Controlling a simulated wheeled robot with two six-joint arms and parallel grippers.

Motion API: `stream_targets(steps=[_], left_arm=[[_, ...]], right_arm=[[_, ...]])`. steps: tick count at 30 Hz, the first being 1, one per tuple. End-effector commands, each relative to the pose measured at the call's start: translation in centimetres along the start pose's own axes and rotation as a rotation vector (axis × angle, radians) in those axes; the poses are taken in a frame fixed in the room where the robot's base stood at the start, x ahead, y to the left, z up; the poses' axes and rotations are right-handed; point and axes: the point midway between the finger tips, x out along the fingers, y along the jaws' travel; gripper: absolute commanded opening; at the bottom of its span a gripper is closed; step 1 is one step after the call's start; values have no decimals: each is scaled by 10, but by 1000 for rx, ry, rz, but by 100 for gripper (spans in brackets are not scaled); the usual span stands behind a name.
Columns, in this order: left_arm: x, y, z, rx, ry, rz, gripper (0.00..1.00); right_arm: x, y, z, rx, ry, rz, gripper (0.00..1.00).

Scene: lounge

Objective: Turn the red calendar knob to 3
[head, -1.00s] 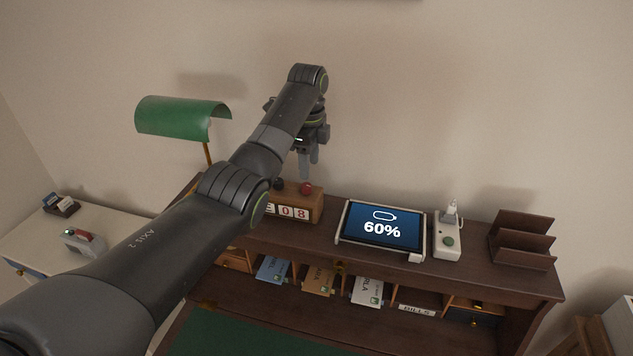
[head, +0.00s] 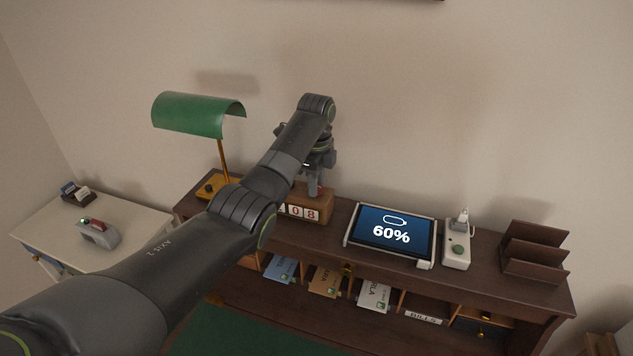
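The wooden calendar block (head: 314,205) stands on the desk's top shelf, left of the tablet. Its front shows "08" in red on white tiles; its left part is hidden behind my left arm. The red knob (head: 320,190) on its top is mostly hidden by the fingers, with only a bit of red showing. My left gripper (head: 314,188) points down over the knob, its fingertips at the knob's height. Whether the fingers touch or grip it cannot be made out. My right gripper is not in view.
A tablet (head: 391,232) reading 60% and a white charger unit (head: 457,245) stand to the right, then a brown letter rack (head: 534,251). A green lamp (head: 198,114) stands left, behind my arm.

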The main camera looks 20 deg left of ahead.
Motion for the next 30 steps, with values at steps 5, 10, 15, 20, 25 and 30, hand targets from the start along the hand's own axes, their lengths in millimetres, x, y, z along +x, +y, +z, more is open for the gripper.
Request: stream_targets(steps=[5, 10, 15, 20, 25, 30], left_arm=[[0, 0, -1, 0, 1, 0, 4], [0, 0, -1, -20, 2, -1, 4], [0, 0, -1, -87, 2, -1, 4], [0, 0, -2, -198, 3, -1, 4], [0, 0, -2, -352, 4, -1, 4], [0, 0, -2, -514, 4, -1, 4]], right_arm=[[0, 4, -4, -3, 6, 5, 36], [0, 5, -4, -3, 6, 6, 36], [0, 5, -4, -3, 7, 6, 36], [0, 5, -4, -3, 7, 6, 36], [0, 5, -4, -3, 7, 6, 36], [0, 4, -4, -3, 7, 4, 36]])
